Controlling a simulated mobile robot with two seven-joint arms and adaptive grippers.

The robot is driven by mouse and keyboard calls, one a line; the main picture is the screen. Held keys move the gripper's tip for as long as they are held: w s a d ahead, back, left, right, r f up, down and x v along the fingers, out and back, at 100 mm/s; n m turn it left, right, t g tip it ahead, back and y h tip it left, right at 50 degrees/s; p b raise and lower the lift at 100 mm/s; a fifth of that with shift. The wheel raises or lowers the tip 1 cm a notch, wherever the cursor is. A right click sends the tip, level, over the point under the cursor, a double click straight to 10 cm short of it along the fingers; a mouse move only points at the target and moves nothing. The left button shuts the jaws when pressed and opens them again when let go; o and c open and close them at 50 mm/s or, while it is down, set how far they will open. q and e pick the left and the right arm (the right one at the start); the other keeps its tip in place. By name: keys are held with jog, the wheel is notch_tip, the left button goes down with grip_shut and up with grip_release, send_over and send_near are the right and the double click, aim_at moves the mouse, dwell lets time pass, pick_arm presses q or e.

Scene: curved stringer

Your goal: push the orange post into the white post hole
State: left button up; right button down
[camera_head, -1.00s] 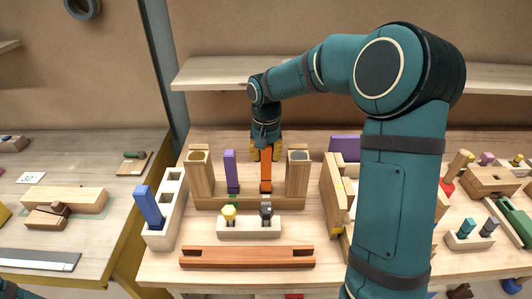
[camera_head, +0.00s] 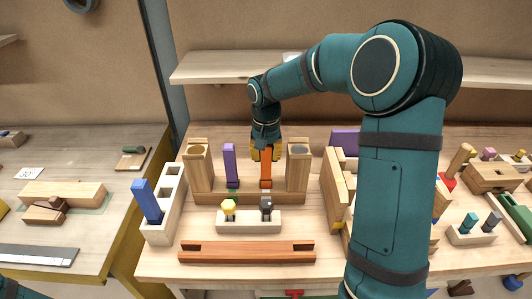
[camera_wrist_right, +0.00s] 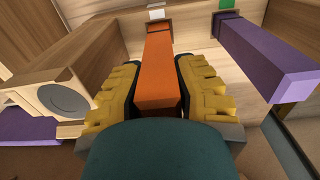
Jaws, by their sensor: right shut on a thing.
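My right gripper (camera_head: 265,154) is shut on the orange post (camera_head: 266,174), gripping its upper part. The post stands upright between two wooden pillars on a wooden base (camera_head: 250,198). In the right wrist view the orange post (camera_wrist_right: 159,70) runs between the yellow finger pads, and its far end meets a dark-edged hole beside a white mark (camera_wrist_right: 157,13). How deep the end sits is hard to tell. A purple post (camera_head: 230,165) stands to the left, beside a green mark (camera_wrist_right: 228,4). My left gripper is out of the picture.
The left pillar (camera_head: 199,172) and right pillar (camera_head: 298,173) stand close on either side. In front are a small block with two bolts (camera_head: 249,222) and a reddish grooved beam (camera_head: 247,253). A pale block with a blue post (camera_head: 147,203) stands left.

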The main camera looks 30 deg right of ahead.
jog(key=shift+f, duration=0.45)
jog(key=c, duration=0.8)
grip_release()
jog(key=shift+o, duration=0.2)
notch_tip(320, 180, up, 12)
jog(key=shift+r, duration=0.1)
